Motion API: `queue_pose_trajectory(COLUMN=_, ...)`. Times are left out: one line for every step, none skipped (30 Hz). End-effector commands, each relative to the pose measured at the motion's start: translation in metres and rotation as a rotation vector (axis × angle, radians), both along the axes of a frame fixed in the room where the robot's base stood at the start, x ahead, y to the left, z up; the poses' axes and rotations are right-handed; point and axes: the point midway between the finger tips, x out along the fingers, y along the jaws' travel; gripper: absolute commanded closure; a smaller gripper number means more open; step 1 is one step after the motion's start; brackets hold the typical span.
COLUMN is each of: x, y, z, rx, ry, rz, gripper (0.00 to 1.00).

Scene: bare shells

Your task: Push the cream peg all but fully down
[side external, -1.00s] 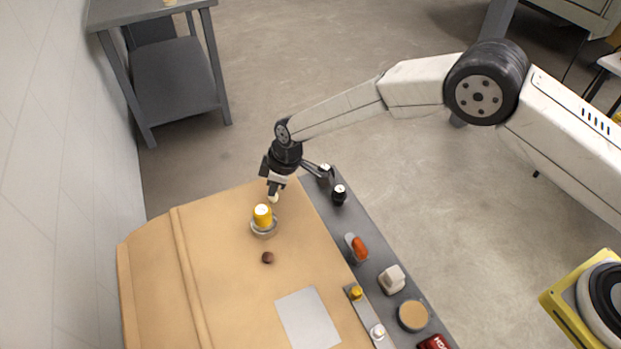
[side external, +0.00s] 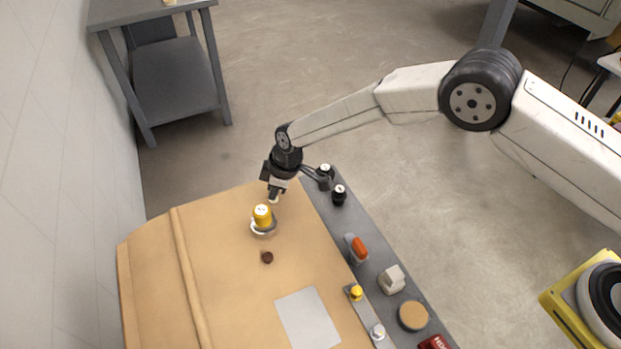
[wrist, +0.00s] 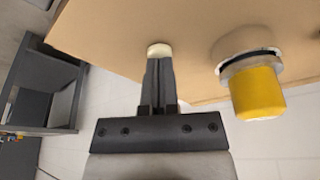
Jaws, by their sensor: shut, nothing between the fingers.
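The cream peg (wrist: 159,49) shows at the fingertips in the wrist view, as a pale round end standing out from the tan panel. In the side view only a small pale bit of the peg (side external: 271,201) shows below the fingers. My gripper (side external: 274,195) is shut, pointing down over the peg near the panel's far right corner. In the wrist view the shut fingertips (wrist: 160,62) meet the peg's end or lie right over it; I cannot tell if they touch. Nothing is between the fingers.
A yellow cylinder (side external: 262,213) in a pale metal collar (side external: 262,230) stands close beside my gripper; the wrist view also shows the yellow cylinder (wrist: 257,93).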

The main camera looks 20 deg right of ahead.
Motion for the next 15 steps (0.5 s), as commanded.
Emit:
queue_pose_trajectory(x=-0.0005, y=-0.0002, z=-0.0017, rx=0.000, ry=0.001, rz=0.000, gripper=1.00)
queue_pose_trajectory(x=-0.0005, y=-0.0003, z=-0.0021, rx=0.000, ry=0.001, rz=0.000, gripper=1.00)
queue_pose_trajectory(x=-0.0005, y=-0.0002, z=-0.0018, rx=0.000, ry=0.001, rz=0.000, gripper=1.00)
queue_pose_trajectory(x=-0.0005, y=-0.0002, z=-0.0018, rx=0.000, ry=0.001, rz=0.000, gripper=1.00)
queue_pose_trajectory(x=-0.0005, y=-0.0002, z=-0.0017, rx=0.000, ry=0.001, rz=0.000, gripper=1.00)
queue_pose_trajectory(x=-0.0005, y=-0.0002, z=-0.0017, rx=0.000, ry=0.001, rz=0.000, gripper=1.00)
queue_pose_trajectory(x=-0.0005, y=-0.0002, z=-0.0017, rx=0.000, ry=0.001, rz=0.000, gripper=1.00)
queue_pose_trajectory(x=-0.0005, y=-0.0002, z=-0.0016, rx=0.000, ry=0.001, rz=0.000, gripper=1.00)
queue_pose_trajectory(x=-0.0005, y=-0.0002, z=-0.0014, rx=0.000, ry=0.001, rz=0.000, gripper=1.00)
queue_pose_trajectory(x=-0.0004, y=-0.0001, z=-0.0009, rx=0.000, ry=0.001, rz=0.000, gripper=1.00)
queue_pose_trajectory(x=-0.0004, y=-0.0001, z=-0.0004, rx=0.000, ry=0.001, rz=0.000, gripper=1.00)
queue_pose_trajectory(x=-0.0003, y=-0.0001, z=0.0007, rx=0.000, ry=0.001, rz=0.000, gripper=1.00)
queue_pose_trajectory(x=-0.0003, y=-0.0001, z=0.0016, rx=0.000, ry=0.001, rz=0.000, gripper=1.00)
queue_pose_trajectory(x=-0.0002, y=0.0000, z=0.0028, rx=-0.001, ry=0.001, rz=0.000, gripper=1.00)
queue_pose_trajectory(x=-0.0001, y=0.0000, z=0.0046, rx=0.000, ry=0.000, rz=0.000, gripper=1.00)
